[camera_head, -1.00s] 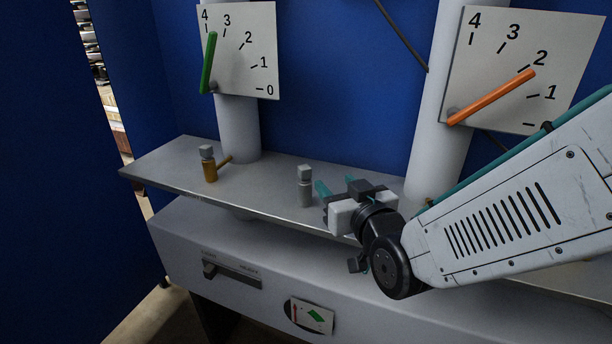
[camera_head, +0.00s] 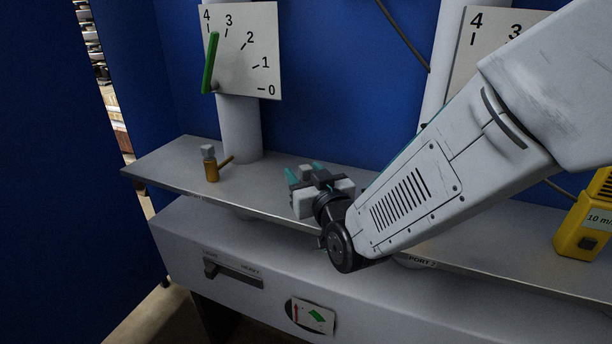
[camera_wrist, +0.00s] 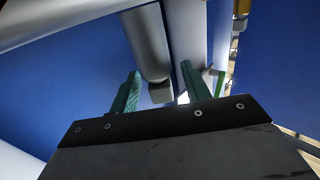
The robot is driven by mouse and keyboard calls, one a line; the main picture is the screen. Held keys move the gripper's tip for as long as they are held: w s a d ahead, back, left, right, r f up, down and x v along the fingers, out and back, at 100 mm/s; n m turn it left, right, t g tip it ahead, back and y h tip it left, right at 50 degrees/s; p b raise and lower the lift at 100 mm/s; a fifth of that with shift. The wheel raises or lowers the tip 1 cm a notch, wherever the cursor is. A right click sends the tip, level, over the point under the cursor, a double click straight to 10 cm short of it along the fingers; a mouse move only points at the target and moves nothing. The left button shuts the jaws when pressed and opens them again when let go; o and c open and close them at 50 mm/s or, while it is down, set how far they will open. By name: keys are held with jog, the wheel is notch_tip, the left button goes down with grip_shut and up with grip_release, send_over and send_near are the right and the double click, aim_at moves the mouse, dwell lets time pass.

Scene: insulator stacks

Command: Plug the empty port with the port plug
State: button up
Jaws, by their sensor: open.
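A grey cylinder with a square head, which looks like the port plug (camera_head: 306,171), stands on the metal shelf. In the head view my gripper mostly hides it, and only its head shows. My gripper (camera_head: 306,174) is open, with its teal fingers on either side of the head. The wrist view shows the plug (camera_wrist: 148,45) upside down, with its head between the two spread fingers of my gripper (camera_wrist: 160,88). I cannot tell whether they touch it. A "PORT 2" label (camera_head: 422,263) shows below my arm; no empty port is visible.
A brass fitting (camera_head: 212,172) with a grey square head and side handle stands left on the shelf (camera_head: 165,160). Behind are a column (camera_head: 238,130) and a gauge board (camera_head: 255,60) with green pointer. A yellow device (camera_head: 583,225) stands right. My arm covers the right side.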

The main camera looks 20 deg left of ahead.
jog(key=shift+c, duration=0.4)
grip_shut()
